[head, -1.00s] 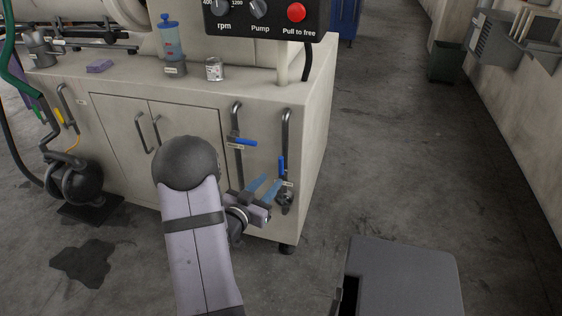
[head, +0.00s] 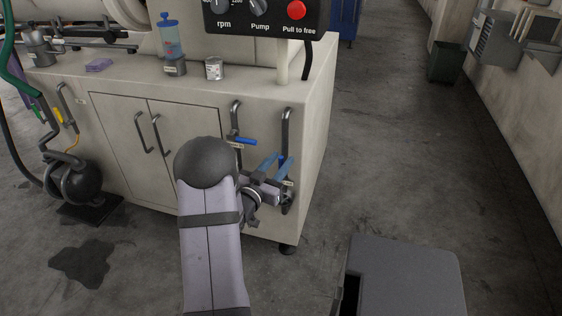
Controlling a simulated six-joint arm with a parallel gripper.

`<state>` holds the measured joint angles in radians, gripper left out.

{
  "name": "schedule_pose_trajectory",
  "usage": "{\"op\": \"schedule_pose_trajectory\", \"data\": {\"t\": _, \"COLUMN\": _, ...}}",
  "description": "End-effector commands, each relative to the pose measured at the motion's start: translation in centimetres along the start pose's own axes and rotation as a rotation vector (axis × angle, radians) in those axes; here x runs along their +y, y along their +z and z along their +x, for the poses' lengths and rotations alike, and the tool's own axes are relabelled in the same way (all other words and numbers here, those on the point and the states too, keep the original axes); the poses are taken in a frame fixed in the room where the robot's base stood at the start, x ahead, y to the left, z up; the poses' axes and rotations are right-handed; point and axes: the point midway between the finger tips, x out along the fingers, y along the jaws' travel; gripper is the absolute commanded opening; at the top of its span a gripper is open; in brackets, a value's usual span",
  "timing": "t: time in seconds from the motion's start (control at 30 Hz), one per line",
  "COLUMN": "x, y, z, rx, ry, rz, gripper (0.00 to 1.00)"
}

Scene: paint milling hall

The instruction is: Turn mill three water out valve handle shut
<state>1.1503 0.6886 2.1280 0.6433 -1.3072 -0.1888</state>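Two pipes with blue lever handles run down the right part of the cabinet front. The left lever (head: 244,141) lies crosswise to its pipe. The right lever (head: 281,159) stands upright along its pipe and is partly hidden by my gripper. The tags by both valves are too small to read, so I cannot tell which is water out. My gripper (head: 278,161) is open, its two light-blue fingers apart, pointing up, with the right lever showing between them. I cannot tell whether a finger touches it.
The pale cabinet (head: 205,185) carries a can (head: 214,69), a blue-capped container (head: 170,40) and a control box (head: 265,15) with a red knob. A dark pump (head: 80,181) stands at left. The floor right of the cabinet is clear; a grey box top (head: 410,270) is at lower right.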

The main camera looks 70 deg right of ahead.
Motion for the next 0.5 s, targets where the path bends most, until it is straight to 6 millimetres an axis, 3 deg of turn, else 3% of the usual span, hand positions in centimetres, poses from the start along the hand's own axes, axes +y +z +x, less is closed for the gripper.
{"op": "schedule_pose_trajectory", "data": {"t": 0.43, "x": 0.01, "y": -0.02, "z": 1.08, "rx": 0.000, "ry": -0.001, "rz": -0.001, "gripper": 0.32}}
{"op": "schedule_pose_trajectory", "data": {"t": 0.5, "x": 0.01, "y": -0.02, "z": 1.07, "rx": 0.000, "ry": -0.001, "rz": -0.001, "gripper": 0.17}}
